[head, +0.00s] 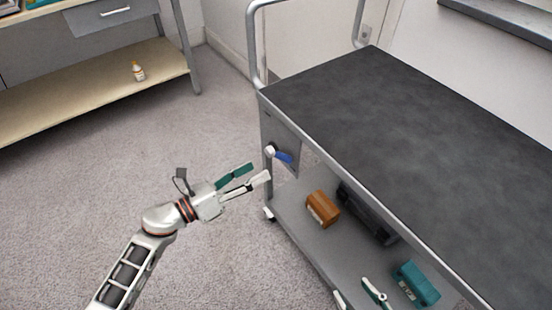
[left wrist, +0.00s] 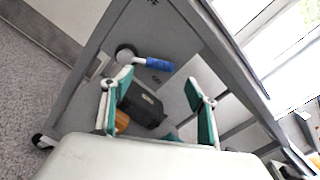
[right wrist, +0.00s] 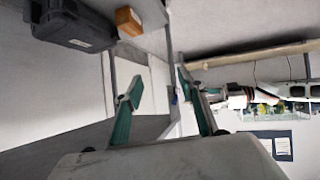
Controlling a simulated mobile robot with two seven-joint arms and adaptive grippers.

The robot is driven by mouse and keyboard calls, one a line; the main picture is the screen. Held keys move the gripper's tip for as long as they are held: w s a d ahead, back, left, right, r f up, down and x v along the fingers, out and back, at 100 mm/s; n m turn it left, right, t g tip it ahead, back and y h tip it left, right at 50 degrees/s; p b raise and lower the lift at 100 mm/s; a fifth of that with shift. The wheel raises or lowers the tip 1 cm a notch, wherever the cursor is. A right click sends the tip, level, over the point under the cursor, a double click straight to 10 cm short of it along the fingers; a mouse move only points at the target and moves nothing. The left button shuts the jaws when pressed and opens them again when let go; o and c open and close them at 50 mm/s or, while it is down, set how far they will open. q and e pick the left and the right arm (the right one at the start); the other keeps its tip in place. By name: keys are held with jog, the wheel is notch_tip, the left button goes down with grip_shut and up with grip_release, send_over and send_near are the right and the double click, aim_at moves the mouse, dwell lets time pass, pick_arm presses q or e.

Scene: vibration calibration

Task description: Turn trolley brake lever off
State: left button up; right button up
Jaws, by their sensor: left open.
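The trolley (head: 420,120) has a dark top and a grey end panel. Its brake lever (head: 284,157) has a blue handle and a round silver pivot on that panel, the handle pointing right and slightly down. In the left wrist view the blue handle (left wrist: 160,66) lies ahead, beyond my fingertips. My left gripper (head: 253,172) is open and empty, just left of the lever and apart from it. My right gripper (right wrist: 158,85) is open and empty in the right wrist view; the head view shows only a small part of it by the lower shelf.
The trolley's lower shelf (head: 295,222) holds an orange-brown box (head: 322,208), a dark case (head: 368,212) and a teal box (head: 415,284). A workbench (head: 90,90) with a small bottle (head: 138,70) stands at the upper left. The carpet between is clear.

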aim_at(280, 157)
pick_arm(q)
jog(key=shift+b+x, duration=0.3)
jog(key=shift+x, duration=3.65)
jog(key=shift+r, duration=0.1)
jog(key=c, duration=1.6)
